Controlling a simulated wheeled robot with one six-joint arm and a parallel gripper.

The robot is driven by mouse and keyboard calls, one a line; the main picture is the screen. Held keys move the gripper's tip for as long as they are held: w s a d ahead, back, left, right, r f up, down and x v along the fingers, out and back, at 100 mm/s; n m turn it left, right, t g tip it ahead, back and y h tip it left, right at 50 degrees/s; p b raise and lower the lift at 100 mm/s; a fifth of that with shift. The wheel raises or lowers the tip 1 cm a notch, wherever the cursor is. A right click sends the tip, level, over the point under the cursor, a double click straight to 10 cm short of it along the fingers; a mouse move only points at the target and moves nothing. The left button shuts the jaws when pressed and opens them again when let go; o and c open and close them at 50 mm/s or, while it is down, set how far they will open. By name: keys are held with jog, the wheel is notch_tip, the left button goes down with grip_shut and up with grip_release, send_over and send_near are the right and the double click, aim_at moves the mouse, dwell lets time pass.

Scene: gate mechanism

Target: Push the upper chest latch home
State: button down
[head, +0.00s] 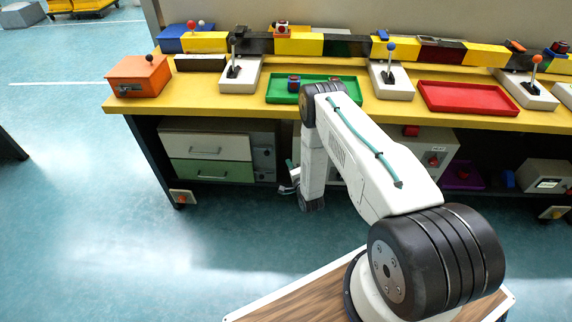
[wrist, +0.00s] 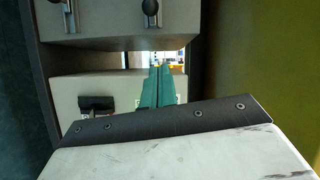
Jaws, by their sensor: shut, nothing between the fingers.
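In the head view a low chest (head: 205,146) stands under the yellow bench, with a pale upper drawer, a green lower drawer (head: 212,171) and a narrow grey panel (head: 263,157) on its right. My gripper shows only partly beside that panel, with a bit of teal near the arm's lower end. In the wrist view my teal fingers (wrist: 159,80) are shut and empty, pointing at a gap between two grey faces. Two dark latch-like levers (wrist: 150,10) sit on the upper face. A dark bracket (wrist: 97,104) sits on the lower face. I cannot tell which is the upper chest latch, or whether the fingers touch anything.
The yellow bench top (head: 130,106) overhangs the chest and carries levers, a green tray (head: 345,91) and a red tray (head: 467,97). A dark bench leg (head: 153,160) stands left of the chest. A green surface (wrist: 262,60) rises close on the right in the wrist view. Floor in front is clear.

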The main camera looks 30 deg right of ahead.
aim_at(268, 151)
jog(key=w+a+f, duration=0.1)
jog(key=w+a, duration=0.2)
jog(key=w, duration=0.6)
jog(key=shift+w, duration=0.15)
